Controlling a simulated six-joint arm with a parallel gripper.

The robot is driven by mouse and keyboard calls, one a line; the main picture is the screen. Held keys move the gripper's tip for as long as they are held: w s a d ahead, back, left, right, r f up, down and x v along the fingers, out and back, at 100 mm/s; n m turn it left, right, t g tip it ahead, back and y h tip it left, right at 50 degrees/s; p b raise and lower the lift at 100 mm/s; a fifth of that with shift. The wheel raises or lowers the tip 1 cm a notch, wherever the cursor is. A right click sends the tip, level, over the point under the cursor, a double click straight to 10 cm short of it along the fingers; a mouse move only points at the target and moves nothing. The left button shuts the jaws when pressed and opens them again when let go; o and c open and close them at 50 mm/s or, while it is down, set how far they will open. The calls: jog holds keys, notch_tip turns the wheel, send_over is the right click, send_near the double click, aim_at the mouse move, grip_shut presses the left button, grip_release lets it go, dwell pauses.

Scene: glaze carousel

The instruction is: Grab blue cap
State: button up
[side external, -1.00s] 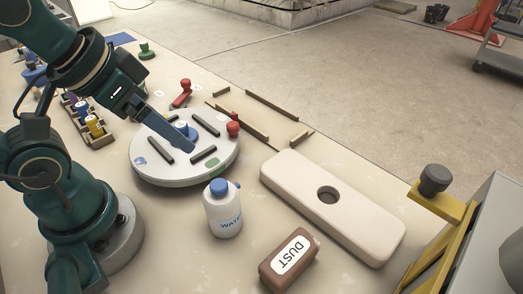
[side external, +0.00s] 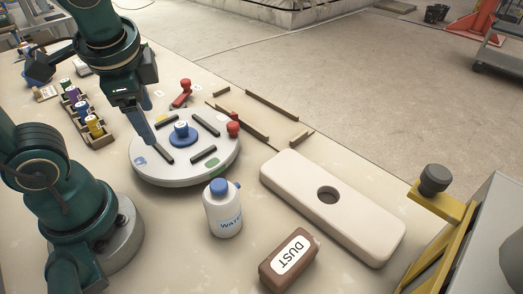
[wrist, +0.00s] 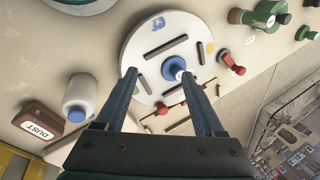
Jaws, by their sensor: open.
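A blue knob-like cap (side external: 181,135) stands at the middle of the round white turntable (side external: 175,177). In the wrist view the blue cap (wrist: 172,67) shows between my fingertips in the picture, close to the right finger. A white water bottle (side external: 224,217) with its own blue cap (side external: 219,186) stands in front of the turntable. The bottle cap also shows in the wrist view (wrist: 77,115), left of my fingers. My gripper (wrist: 159,75) is open and empty. In the side view its fingers (side external: 150,138) point down by the turntable's left edge, apart from both blue caps.
The turntable carries dark bars and a red knob (side external: 233,129) near its right edge. A brown DUST block (side external: 289,258) and a long pale block with a hole (side external: 290,172) lie to the right. A rack of small bottles (side external: 88,117) stands left. Dark rails (side external: 272,106) lie behind.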

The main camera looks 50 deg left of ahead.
aim_at(184, 128)
jog(key=w+f+m+y, duration=0.2)
jog(key=m+y, duration=0.1)
jog(key=m, duration=0.1)
jog(key=w+a+f+m+g+y, duration=0.1)
jog(key=w+f+m+y, duration=0.2)
jog(key=m, duration=0.1)
jog(key=w+f+m+g+y, duration=0.1)
jog(key=w+f+m+y, duration=0.1)
jog(key=w+m+y, duration=0.1)
jog(key=shift+a+f+m+y, duration=0.15)
jog(key=shift+f+m+y, duration=0.2)
jog(key=shift+m, duration=0.25)
jog(key=shift+s+f, duration=0.1)
jog(key=shift+f, duration=0.2)
jog(key=shift+x, duration=2.4)
jog(key=shift+f, duration=0.1)
grip_shut()
